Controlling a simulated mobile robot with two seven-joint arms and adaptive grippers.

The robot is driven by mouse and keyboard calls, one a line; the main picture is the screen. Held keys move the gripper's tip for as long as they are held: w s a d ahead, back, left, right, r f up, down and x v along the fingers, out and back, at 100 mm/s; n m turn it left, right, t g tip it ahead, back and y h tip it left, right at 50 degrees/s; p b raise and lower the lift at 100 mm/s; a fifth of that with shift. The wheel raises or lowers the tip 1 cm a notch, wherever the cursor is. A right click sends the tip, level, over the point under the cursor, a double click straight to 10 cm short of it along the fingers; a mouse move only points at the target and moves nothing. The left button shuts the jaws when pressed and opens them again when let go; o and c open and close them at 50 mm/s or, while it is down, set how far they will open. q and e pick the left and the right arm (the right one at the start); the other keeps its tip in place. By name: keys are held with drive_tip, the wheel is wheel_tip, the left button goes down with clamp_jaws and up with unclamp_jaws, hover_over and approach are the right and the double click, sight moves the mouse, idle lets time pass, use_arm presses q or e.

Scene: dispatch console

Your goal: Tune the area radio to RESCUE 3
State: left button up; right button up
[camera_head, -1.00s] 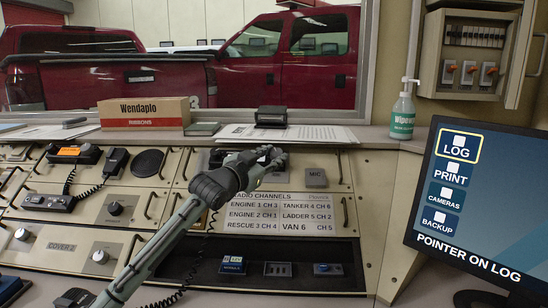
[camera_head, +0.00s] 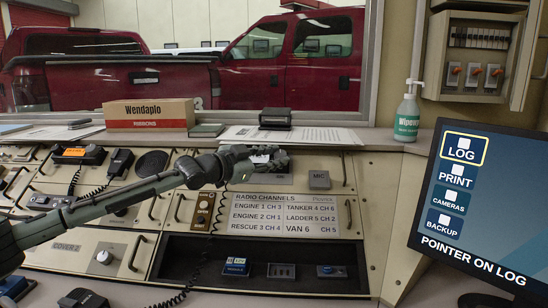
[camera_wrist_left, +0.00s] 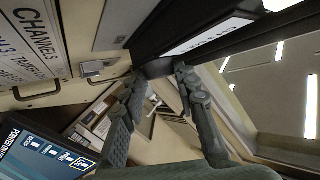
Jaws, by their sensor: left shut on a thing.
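The channel card (camera_head: 285,213) on the console front reads RADIO CHANNELS and lists RESCUE 3 as CH 4. My left gripper (camera_head: 262,158) is at the panel just above this card, left of a grey MIC block (camera_head: 319,179). The gripper and wrist cover most of that panel in the head view, so no dial reading shows. In the left wrist view my left gripper (camera_wrist_left: 157,78) has its fingertips on either side of a small dark part (camera_wrist_left: 158,68); I cannot tell clearly what it is. The card (camera_wrist_left: 25,45) also shows there. My right gripper is not in view.
A monitor (camera_head: 480,200) stands at right. A corded handset (camera_head: 119,164) and pull handles line the left panels. An open recess (camera_head: 300,250) lies below the card.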

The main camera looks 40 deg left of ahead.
sight(276, 157)
use_arm(q)
drive_tip(key=o, duration=1.2)
drive_tip(key=shift+c, duration=0.2)
drive_tip(key=shift+s+a+f, duration=0.15)
drive_tip(key=shift+s+a, duration=0.1)
drive_tip(key=shift+s, duration=1)
drive_tip(key=shift+s+a, duration=0.15)
drive_tip(key=shift+s, duration=0.5)
drive_tip(key=shift+v, duration=1.1)
drive_tip(key=shift+s+a+r, duration=0.1)
drive_tip(key=shift+s+r, duration=0.25)
drive_tip(key=shift+s, duration=0.3)
